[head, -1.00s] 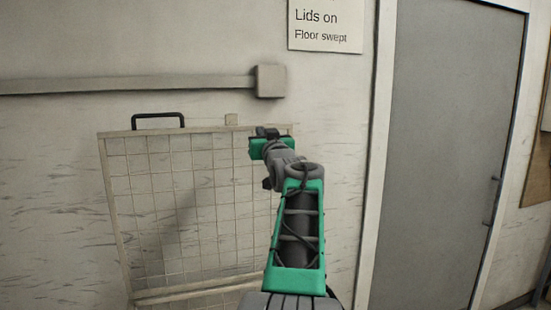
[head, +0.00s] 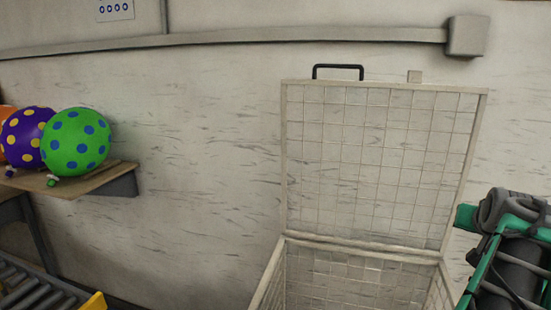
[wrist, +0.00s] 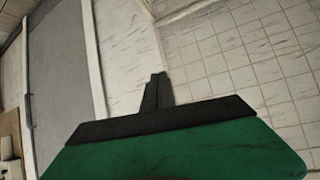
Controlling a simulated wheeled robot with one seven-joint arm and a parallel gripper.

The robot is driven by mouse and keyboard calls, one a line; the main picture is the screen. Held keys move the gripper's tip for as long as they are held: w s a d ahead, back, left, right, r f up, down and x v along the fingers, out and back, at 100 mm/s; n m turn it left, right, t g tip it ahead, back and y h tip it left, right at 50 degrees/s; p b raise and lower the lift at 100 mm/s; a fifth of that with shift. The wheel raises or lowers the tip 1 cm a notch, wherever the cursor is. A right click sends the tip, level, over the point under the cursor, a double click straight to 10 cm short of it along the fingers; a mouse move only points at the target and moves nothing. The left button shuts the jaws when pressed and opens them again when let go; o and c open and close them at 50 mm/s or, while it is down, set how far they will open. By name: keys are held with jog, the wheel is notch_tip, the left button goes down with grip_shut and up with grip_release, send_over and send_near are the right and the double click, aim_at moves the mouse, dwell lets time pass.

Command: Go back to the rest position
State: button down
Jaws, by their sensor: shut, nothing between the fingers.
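My gripper (wrist: 155,90) shows in the wrist view with its dark fingers shut together and nothing between them. Behind it are a pale wall, a grey door panel and the wire grid of the cage lid (wrist: 240,62). In the head view my green and grey arm is cut off at the right edge, beside the wire cage (head: 340,246). The fingers cannot be made out there.
The cage's lid (head: 290,160) with a black handle stands open against the wall. Dotted balloons, one green (head: 76,142) and one purple (head: 22,137), sit on a wall shelf (head: 95,180) at left. A roller conveyor (head: 28,290) is at the lower left. The wall between is bare.

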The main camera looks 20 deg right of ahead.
jog(key=s+a+f+n+g+y, duration=0.1)
jog(key=s+a+f+g+y, duration=0.15)
jog(key=a+f, duration=0.8)
jog(key=s+a+f+g+y, duration=0.2)
jog(key=s+a+f+y, duration=0.1)
jog(key=a+f, duration=0.75)
jog(key=w+a+n+y, duration=0.1)
jog(key=a+n, duration=0.3)
jog(key=a, duration=0.9)
jog(key=w+a+n+y, duration=0.1)
jog(key=w+a+n, duration=0.3)
jog(key=a, duration=0.9)
jog(key=shift+w+a+r+n+t, duration=0.2)
jog(key=shift+a+n+t, duration=0.2)
jog(key=shift+n, duration=0.4)
